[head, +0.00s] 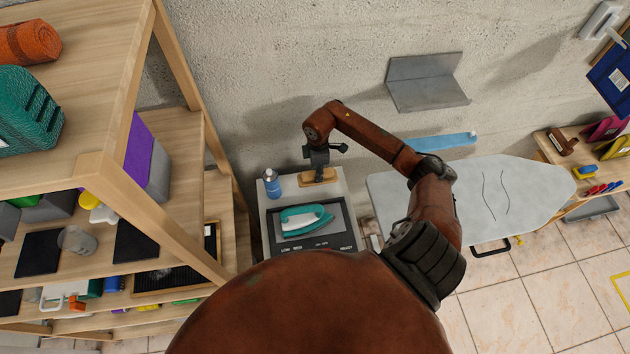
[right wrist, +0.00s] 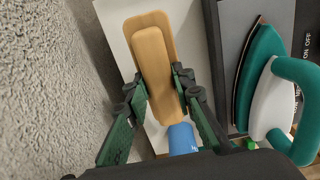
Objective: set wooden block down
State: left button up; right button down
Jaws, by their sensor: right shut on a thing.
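The wooden block (right wrist: 155,62) is a long, light piece with rounded ends, between the two green-padded fingers of my right gripper (right wrist: 160,82) in the right wrist view. The gripper is shut on it. A wider, round-ended wooden piece (right wrist: 148,19) shows beneath the block; I cannot tell whether they touch. In the head view my right gripper (head: 318,158) is right above the wood (head: 326,177), at the back of a white-topped stand (head: 344,186). My left gripper is not in view.
A teal iron (head: 304,220) rests on a dark-framed unit (head: 345,236) in front. A concrete wall (head: 290,70) rises behind; wooden shelves (head: 183,70) stand left.

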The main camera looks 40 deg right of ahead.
jog(key=shift+f, duration=2.55)
jog(key=shift+f, duration=0.1)
jog(key=c, duration=1.7)
grip_release()
jog(key=shift+o, duration=0.2)
notch_tip(320, 180, up, 12)
jog(key=shift+r+b, duration=0.15)
jog(key=shift+b, duration=0.2)
jog(key=shift+a, duration=0.15)
